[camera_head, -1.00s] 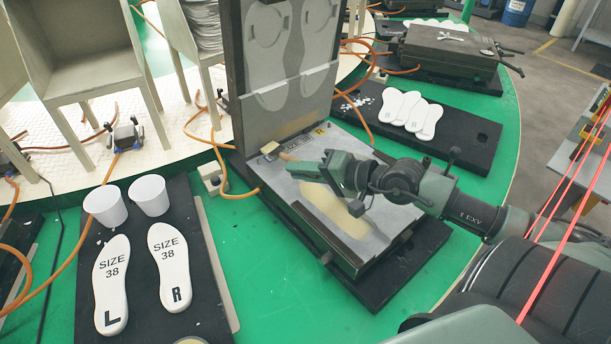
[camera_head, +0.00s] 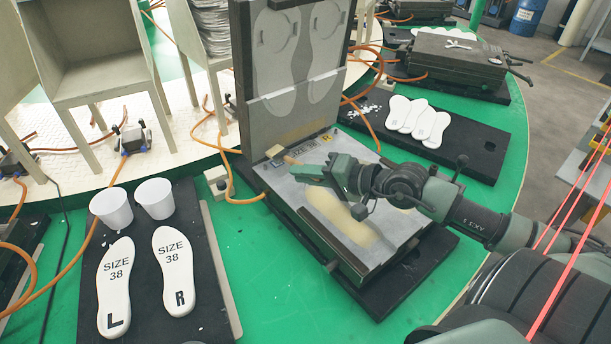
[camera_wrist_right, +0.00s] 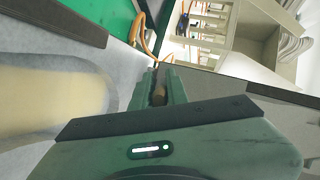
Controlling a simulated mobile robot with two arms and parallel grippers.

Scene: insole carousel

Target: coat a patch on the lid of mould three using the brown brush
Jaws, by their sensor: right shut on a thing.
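My right gripper (camera_head: 300,170) is shut on the brown brush (camera_head: 291,161) above the back left part of the open mould's lower half (camera_head: 375,190). The brush's tan head (camera_head: 275,151) is near the hinge side; I cannot tell whether it touches anything. In the right wrist view a bit of the brown brush (camera_wrist_right: 160,95) shows between the fingers (camera_wrist_right: 162,85). A cream patch (camera_head: 342,218) lies on the lower half's grey face. The mould's lid (camera_head: 282,108) stands upright, with two insole-shaped areas on its inner face. I cannot read the mould's number. My left gripper is not in view.
A black board (camera_head: 140,315) holds two white size 38 insoles (camera_head: 172,272) and two white cups (camera_head: 112,208). Another black board (camera_head: 470,148) holds several insoles. A closed mould (camera_head: 452,65) with a wrench stands behind. Orange hoses (camera_head: 240,200) loop by the open mould.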

